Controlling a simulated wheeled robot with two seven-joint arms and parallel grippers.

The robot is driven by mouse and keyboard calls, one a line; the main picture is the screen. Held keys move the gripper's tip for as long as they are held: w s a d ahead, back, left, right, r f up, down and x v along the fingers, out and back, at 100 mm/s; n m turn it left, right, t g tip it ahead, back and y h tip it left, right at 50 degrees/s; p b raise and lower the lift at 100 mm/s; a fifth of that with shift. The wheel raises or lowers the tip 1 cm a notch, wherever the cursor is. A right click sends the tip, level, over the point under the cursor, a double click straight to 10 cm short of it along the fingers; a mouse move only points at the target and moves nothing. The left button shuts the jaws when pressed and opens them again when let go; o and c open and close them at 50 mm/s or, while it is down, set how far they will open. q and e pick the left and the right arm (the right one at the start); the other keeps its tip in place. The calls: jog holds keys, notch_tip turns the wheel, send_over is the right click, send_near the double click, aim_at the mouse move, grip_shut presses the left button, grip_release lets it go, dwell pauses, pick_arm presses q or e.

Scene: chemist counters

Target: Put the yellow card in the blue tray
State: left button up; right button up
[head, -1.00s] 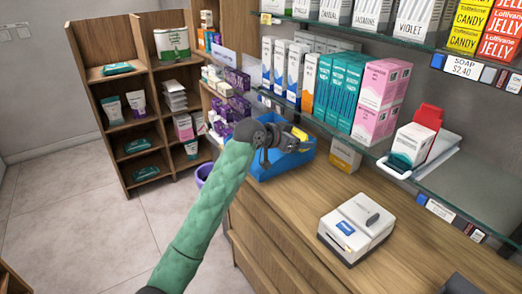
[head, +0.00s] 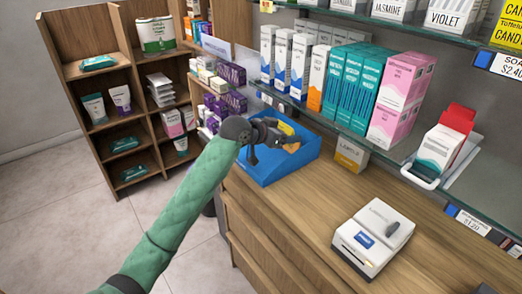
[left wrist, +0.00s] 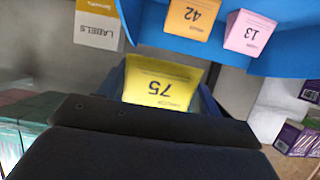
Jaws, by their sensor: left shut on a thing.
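The yellow card marked 75 (left wrist: 160,84) is between the fingers of my left gripper (head: 274,133), which is shut on it. The blue tray also shows at the top of the left wrist view (left wrist: 150,30). In it are an orange card marked 42 (left wrist: 192,17) and a pink card marked 13 (left wrist: 248,32). The gripper hides part of the tray. My right gripper is not in view.
A labels box (head: 350,154) stands right of the tray. A white device (head: 373,238) sits nearer on the wooden counter (head: 290,203). A glass shelf with boxes (head: 345,85) is behind. A wooden shelf unit (head: 85,68) stands at the left.

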pick_arm(q)
jog(key=a+f, duration=0.1)
jog(key=w+a+f, duration=0.1)
jog(key=a, duration=0.1)
jog(key=w+a+f+p, duration=0.1)
jog(key=shift+a, duration=0.4)
jog(key=a+f, duration=0.1)
jog(key=w+a+f+p, duration=0.1)
jog(key=w+a+f, duration=0.1)
jog(key=a, duration=0.1)
jog(key=shift+a, duration=0.1)
jog(key=shift+s+f, duration=0.1)
jog(key=shift+f, duration=0.15)
jog(key=shift+f+p, duration=0.75)
jog(key=shift+f, duration=0.9)
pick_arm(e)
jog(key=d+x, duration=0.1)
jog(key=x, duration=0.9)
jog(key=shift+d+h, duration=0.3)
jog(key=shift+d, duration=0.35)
pick_arm(q)
jog(key=shift+f, duration=0.1)
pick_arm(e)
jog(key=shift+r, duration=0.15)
pick_arm(q)
jog(key=o, duration=1)
jog(key=shift+c, duration=0.2)
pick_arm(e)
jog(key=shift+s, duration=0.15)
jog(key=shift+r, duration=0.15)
